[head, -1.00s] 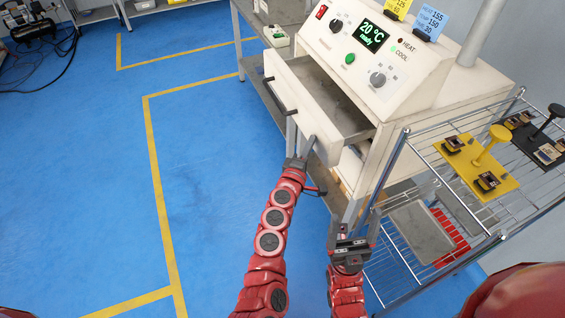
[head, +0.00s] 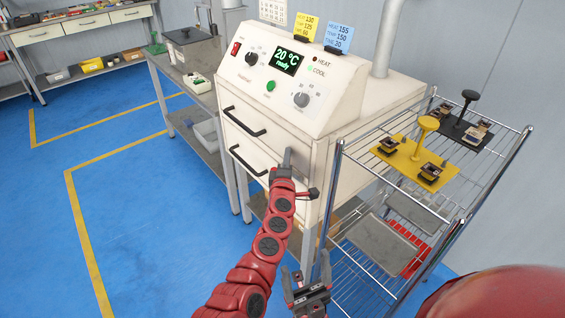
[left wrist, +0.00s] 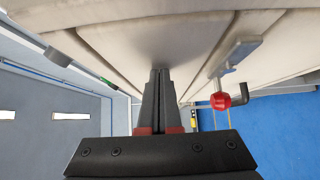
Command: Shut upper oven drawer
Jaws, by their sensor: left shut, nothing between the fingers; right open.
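The cream oven (head: 345,118) stands in the middle of the head view. Its upper drawer (head: 262,112), with a black bar handle (head: 243,122), looks flush with the oven front. The lower drawer, with its own black handle (head: 248,163), is below and also looks in. My left gripper (head: 287,156) is shut and empty, its tips at the right part of the drawer fronts, right of the handles. In the left wrist view its fingers (left wrist: 159,80) point at a cream surface and seem to touch it. My right gripper (head: 306,288) is open and empty, low in front of the wire rack.
The wire rack (head: 352,160) stands close at the oven's right, holding a yellow plate (head: 408,158) and a grey tray (head: 378,243). A grey bench (head: 190,85) is at the oven's left. The blue floor (head: 140,215) is clear.

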